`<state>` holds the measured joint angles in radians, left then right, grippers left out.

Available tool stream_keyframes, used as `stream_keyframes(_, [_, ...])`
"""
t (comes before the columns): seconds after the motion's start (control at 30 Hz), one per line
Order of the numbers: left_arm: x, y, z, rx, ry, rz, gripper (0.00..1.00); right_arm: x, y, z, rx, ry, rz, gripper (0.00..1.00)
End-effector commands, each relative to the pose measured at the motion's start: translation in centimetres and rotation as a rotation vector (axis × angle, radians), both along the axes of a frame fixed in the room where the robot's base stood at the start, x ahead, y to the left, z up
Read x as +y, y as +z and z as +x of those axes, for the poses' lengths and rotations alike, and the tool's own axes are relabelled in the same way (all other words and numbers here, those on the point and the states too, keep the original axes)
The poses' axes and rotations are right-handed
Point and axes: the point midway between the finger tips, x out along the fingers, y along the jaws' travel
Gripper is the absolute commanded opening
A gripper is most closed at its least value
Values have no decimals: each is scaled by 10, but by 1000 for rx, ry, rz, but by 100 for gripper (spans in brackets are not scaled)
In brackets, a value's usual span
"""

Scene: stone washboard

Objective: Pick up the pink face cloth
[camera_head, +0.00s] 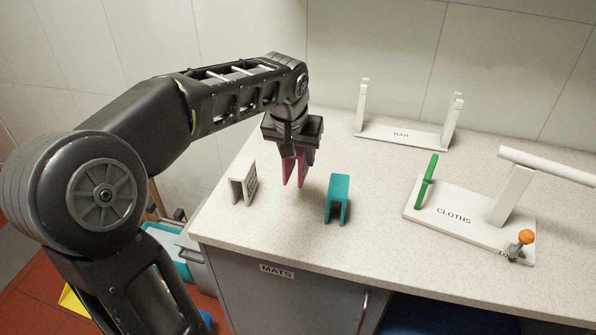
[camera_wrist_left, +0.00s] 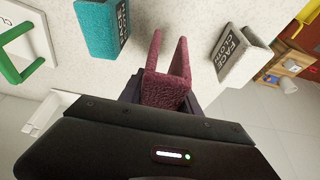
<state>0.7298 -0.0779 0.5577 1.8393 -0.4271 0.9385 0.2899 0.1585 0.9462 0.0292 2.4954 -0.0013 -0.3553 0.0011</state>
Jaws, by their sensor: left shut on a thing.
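The pink face cloth (camera_head: 299,170) is a folded, dark pink piece held in my left gripper (camera_head: 295,146), over the left part of the counter. In the left wrist view the pink cloth (camera_wrist_left: 166,88) sits between the jaws of the left gripper (camera_wrist_left: 160,90), its two folded flaps pointing away. I cannot tell whether its lower edge touches the counter. A white face cloth (camera_head: 243,184) stands folded to the left of it, and a teal one (camera_head: 337,199) to the right. Both also show in the left wrist view, white (camera_wrist_left: 238,55) and teal (camera_wrist_left: 103,28). My right gripper is not in view.
The pale speckled counter (camera_head: 380,165) has free room in the middle. A white stand marked CLOTHS (camera_head: 455,215) with a green upright (camera_head: 427,180) and an orange-topped part (camera_head: 525,238) is at the right. A white rack marked BAR (camera_head: 400,134) stands at the back.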

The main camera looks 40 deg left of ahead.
Motion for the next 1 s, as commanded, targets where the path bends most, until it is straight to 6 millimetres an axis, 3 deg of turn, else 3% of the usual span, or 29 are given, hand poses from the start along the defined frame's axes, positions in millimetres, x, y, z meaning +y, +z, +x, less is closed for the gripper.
stream_keyframes(0.2, [0,19,0,1,0,0,0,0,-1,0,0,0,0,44])
stream_keyframes(1.0, [0,19,0,1,0,0,0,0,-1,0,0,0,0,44])
